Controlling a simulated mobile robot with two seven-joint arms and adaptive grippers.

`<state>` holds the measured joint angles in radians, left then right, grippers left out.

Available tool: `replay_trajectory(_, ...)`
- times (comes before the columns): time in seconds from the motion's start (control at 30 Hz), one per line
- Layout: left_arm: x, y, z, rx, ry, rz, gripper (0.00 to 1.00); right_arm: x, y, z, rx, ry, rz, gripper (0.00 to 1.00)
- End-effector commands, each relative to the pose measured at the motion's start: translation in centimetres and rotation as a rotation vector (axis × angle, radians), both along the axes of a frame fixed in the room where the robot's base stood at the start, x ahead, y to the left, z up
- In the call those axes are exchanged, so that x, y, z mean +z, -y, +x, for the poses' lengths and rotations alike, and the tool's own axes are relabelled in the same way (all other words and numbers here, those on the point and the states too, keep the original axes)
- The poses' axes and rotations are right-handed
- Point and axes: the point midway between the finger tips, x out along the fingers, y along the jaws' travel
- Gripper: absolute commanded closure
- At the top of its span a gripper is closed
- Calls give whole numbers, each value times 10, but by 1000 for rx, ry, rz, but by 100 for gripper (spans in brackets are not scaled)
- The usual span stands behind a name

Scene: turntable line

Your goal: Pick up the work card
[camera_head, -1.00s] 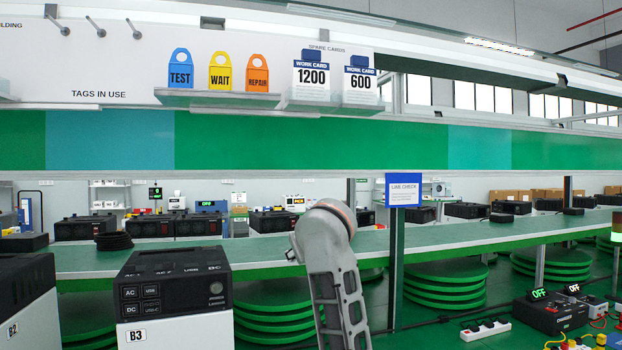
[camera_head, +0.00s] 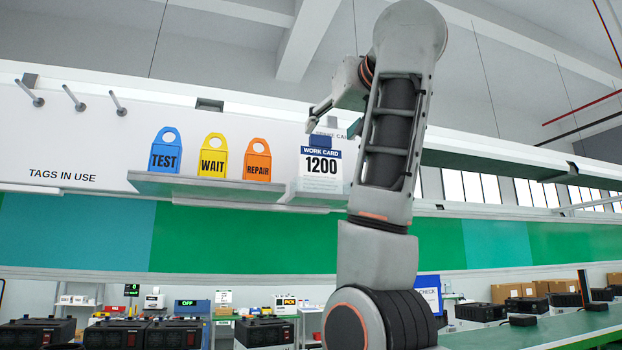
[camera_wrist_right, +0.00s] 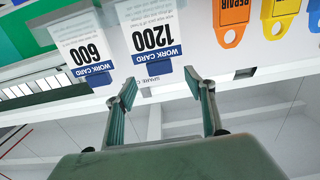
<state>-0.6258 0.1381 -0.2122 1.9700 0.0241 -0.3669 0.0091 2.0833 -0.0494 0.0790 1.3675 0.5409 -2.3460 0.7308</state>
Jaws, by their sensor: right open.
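The white work card marked 1200 (camera_head: 321,170), with a blue tab and blue header, stands upright on the shelf under the spare cards label. It shows upside down in the right wrist view (camera_wrist_right: 153,28). A second work card marked 600 (camera_wrist_right: 84,48) stands beside it; in the head view my arm hides it. My right gripper (camera_head: 330,119) is raised at the top of the 1200 card. In the wrist view its two fingers (camera_wrist_right: 161,86) are apart, near the card's blue tab, with nothing held between them. My left gripper is not in view.
Blue TEST (camera_head: 166,150), yellow WAIT (camera_head: 213,156) and orange REPAIR (camera_head: 257,160) tags stand left of the cards on the shelf (camera_head: 200,187). Bare pegs (camera_head: 74,98) stick out at upper left. A green beam (camera_head: 240,241) runs below.

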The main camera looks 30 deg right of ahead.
Motion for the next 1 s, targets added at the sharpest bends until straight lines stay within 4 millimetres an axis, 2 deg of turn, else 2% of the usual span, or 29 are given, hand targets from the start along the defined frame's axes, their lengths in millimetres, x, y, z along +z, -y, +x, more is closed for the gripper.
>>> replay_trajectory(0.1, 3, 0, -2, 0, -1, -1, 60, 5, 1, 0, 0, 5, 0, 46)
replay_trajectory(0.37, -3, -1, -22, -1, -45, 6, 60, 6, 8, 26, -2, 3, 0, 46)
replay_trajectory(0.7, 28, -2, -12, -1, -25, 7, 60, 9, 19, 68, -1, 3, 0, 46)
replay_trajectory(1.0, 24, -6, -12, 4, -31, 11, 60, 7, 18, 72, 1, 5, 0, 46)
